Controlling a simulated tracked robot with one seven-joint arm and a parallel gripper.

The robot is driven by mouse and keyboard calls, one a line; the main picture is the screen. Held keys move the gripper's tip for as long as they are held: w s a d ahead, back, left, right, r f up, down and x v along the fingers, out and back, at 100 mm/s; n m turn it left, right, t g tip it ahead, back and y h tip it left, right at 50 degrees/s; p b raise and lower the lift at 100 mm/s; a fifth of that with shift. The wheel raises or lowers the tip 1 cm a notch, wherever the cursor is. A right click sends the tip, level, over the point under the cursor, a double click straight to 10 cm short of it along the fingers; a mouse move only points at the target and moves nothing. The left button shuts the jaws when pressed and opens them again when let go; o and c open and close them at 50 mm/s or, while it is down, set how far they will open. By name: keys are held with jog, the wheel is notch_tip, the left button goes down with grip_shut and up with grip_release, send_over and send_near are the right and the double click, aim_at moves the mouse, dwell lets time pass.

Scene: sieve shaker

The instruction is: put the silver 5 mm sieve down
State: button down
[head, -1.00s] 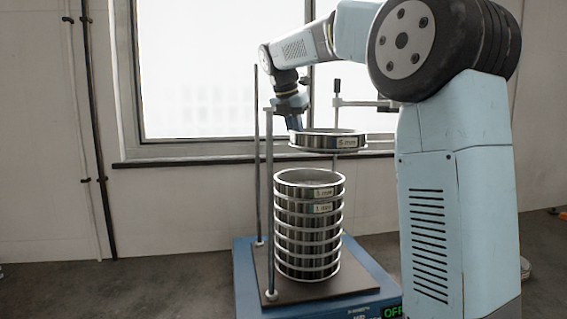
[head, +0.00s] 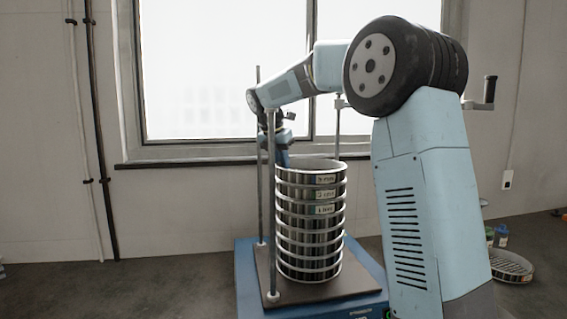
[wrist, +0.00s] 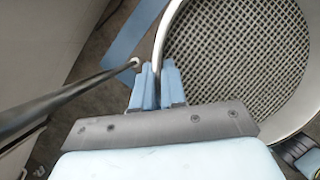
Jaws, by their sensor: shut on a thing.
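The silver 5 mm sieve (head: 300,177) is at the top of the stack of sieves (head: 302,240), level and in line with it. No gap shows between the two in the head view. Its mesh and rim fill the right of the wrist view (wrist: 240,60). My gripper (wrist: 156,82) is shut on the sieve's rim at its left side. In the head view my gripper (head: 283,157) is partly hidden behind the shaker's near rod and the sieve.
The stack stands on the blue shaker (head: 250,280) between upright rods, with one rod (head: 271,200) close to my gripper. A clamp bar with a handle (head: 488,92) shows behind my arm. A round meshed sieve (head: 512,266) and small bottles (head: 501,236) are at the right.

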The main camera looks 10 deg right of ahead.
jog(key=c, duration=1.2)
grip_release()
jog(key=v, duration=1.2)
jog(key=shift+s+d, duration=0.1)
jog(key=s+d+f+m+t+y, duration=0.1)
jog(key=s+d+f+m, duration=0.25)
jog(key=s+m, duration=0.4)
jog(key=s+d+f+m+t+y, duration=0.15)
jog(key=s+d+m, duration=0.25)
jog(key=s+m, duration=0.4)
jog(key=s+d+f+m, duration=0.1)
jog(key=s+f+m, duration=0.5)
jog(key=s, duration=0.5)
jog(key=s+d+f+m, duration=0.1)
jog(key=s+f+m, duration=0.5)
jog(key=s+f, duration=0.3)
jog(key=shift+s+d+f+y, duration=0.25)
jog(key=shift+s+d+y, duration=0.15)
jog(key=shift+s, duration=0.8)
